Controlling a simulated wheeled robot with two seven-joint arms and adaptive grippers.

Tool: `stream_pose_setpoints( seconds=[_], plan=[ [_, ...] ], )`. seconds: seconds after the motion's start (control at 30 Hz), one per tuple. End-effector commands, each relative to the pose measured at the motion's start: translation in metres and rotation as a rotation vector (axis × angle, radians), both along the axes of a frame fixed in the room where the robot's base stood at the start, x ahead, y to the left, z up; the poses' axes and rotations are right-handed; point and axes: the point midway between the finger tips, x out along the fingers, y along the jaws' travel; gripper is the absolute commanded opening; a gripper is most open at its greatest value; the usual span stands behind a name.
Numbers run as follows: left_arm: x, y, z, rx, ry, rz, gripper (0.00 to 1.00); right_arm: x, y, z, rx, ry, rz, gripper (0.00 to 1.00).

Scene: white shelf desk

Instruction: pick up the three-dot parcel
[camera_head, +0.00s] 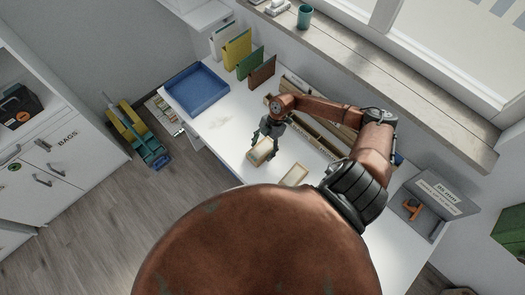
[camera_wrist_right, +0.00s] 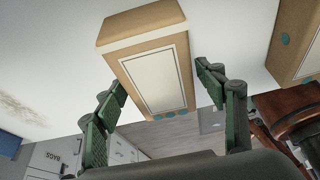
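The three-dot parcel (camera_wrist_right: 150,80) is a tan box with a pale label panel and three teal dots along its near edge. In the head view the parcel (camera_head: 262,153) lies on the white desk below my right gripper (camera_head: 267,130). In the wrist view the two green fingers of the right gripper (camera_wrist_right: 162,80) stand open on either side of the parcel, with small gaps. Whether a finger touches it I cannot tell. A second tan parcel (camera_head: 295,174) lies to the right; in the wrist view this parcel (camera_wrist_right: 298,52) shows teal dots. My left gripper is not in view.
A blue tray (camera_head: 196,88) stands at the desk's left end, beside upright yellow, green and brown folders (camera_head: 237,50). A long wooden divided box (camera_head: 316,136) lies behind the parcels. A grey case with an orange item (camera_head: 411,207) is at the right.

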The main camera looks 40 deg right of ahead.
Motion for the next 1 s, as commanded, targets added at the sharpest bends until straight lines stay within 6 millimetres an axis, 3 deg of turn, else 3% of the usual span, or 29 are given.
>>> stream_pose_setpoints(
  seconds=[0.57,0.87,1.0],
  plan=[
    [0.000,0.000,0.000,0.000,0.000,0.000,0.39,0.000,0.000,0.000,0.000,0.000,0.000,0.23],
    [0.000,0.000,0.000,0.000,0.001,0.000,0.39,0.001,0.000,0.003,0.000,-0.001,0.001,0.23],
    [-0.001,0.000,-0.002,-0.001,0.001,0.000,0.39,0.001,-0.001,0.013,-0.001,-0.003,0.002,0.23]
  ],
)
